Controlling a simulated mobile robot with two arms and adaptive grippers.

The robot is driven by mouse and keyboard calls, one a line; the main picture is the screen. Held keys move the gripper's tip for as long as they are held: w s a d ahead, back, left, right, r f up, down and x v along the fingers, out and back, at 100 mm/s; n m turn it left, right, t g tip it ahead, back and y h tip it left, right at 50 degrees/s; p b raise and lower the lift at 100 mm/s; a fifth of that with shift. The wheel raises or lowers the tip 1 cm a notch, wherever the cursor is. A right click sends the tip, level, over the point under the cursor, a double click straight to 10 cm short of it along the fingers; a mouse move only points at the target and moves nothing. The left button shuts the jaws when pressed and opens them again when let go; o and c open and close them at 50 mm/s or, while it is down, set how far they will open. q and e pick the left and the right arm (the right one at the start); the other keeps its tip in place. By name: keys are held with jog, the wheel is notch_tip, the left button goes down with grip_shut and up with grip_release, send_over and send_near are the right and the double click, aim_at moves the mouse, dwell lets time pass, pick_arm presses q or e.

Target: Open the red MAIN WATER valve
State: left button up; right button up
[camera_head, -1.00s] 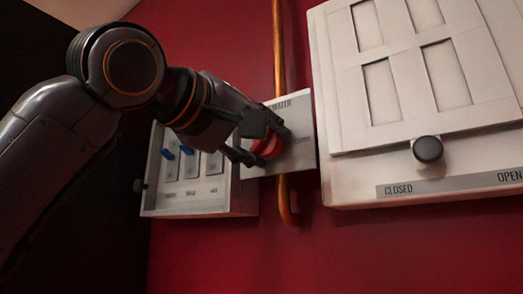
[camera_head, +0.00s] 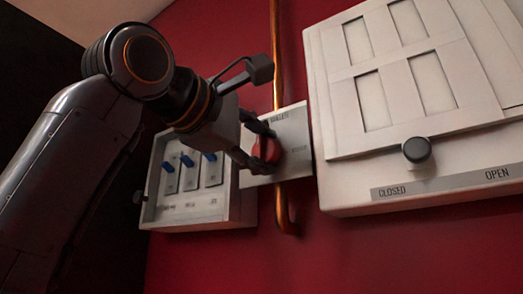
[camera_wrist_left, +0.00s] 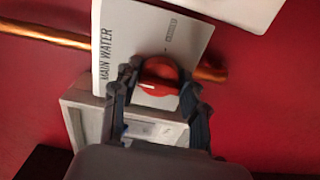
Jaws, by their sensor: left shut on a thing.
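The red MAIN WATER valve knob (camera_head: 268,150) sits on a pale plate (camera_head: 293,138) fixed to the wall over a copper pipe. It also shows in the left wrist view (camera_wrist_left: 160,77), with a white mark on its face, and the plate there reads "MAIN WATER". My left gripper (camera_head: 262,146) is shut on the knob, with one finger on each side of it. In the left wrist view the fingers (camera_wrist_left: 158,92) straddle the knob. My right gripper is in neither view.
A white box with blue switches (camera_head: 188,160) is just left of and below the plate. A copper pipe (camera_head: 276,60) runs vertically behind the plate. A large white panel (camera_head: 375,170) with a dark knob (camera_head: 416,149) and a CLOSED/OPEN label is at the right.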

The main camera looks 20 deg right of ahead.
pick_arm(q)
jog(key=shift+n, duration=0.3)
jog(key=o, duration=1.2)
jog(key=shift+c, duration=0.2)
jog(key=shift+w, duration=0.1)
jog(key=shift+a, duration=0.15)
jog(key=v, duration=1.2)
